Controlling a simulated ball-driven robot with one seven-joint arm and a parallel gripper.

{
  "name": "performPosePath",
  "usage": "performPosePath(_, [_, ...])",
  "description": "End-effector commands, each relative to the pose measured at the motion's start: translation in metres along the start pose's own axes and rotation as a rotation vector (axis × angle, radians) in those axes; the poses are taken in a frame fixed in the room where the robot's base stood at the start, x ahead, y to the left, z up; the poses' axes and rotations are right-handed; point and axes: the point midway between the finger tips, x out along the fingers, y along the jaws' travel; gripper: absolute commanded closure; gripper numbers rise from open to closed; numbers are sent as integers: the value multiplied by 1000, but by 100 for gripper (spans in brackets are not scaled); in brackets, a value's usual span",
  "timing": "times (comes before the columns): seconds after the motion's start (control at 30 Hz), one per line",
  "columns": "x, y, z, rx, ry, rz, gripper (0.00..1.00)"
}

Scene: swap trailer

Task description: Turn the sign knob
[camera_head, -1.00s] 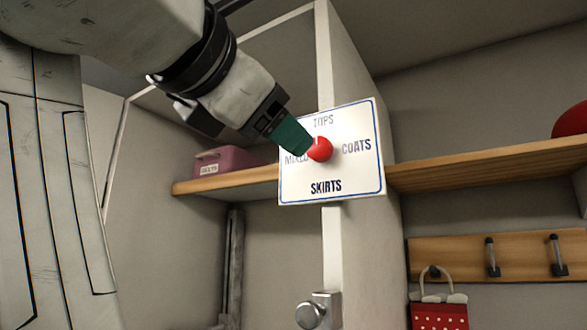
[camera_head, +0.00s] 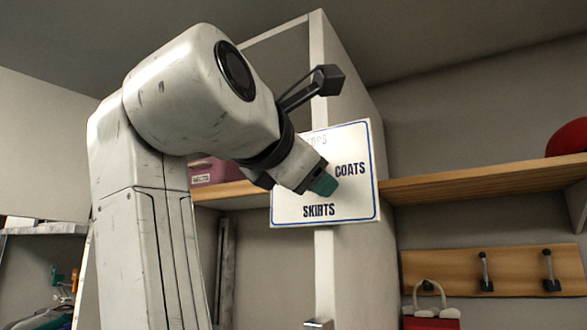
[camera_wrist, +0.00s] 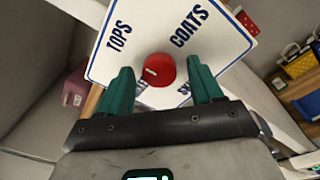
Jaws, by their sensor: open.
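The white sign (camera_head: 348,205) with a blue border hangs on the edge of an upright panel. In the head view COATS and SKIRTS are readable and TOPS is partly covered. The red sign knob (camera_wrist: 159,71) shows in the wrist view at the middle of the sign (camera_wrist: 215,30), with a pale mark on its face. In the head view the knob is hidden behind my gripper (camera_head: 326,184). In the wrist view my gripper (camera_wrist: 161,88) is open. Its two green fingers stand apart, one on each side of the knob, with visible gaps, so it is not gripped.
Wooden shelves (camera_head: 480,179) run on both sides of the panel. A pink box (camera_head: 208,171) sits on the left shelf and a red round object (camera_head: 568,137) on the right one. A hook board (camera_head: 515,270) and a red bag (camera_head: 431,318) are at lower right.

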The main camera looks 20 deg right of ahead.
Motion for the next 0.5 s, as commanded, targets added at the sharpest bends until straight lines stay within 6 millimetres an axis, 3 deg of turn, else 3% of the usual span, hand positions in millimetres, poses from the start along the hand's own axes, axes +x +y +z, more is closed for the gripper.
performPosePath(0.2, [0,0,0,0,0,0,35])
performPosePath(0.5, [0,0,0,0,-1,0,64])
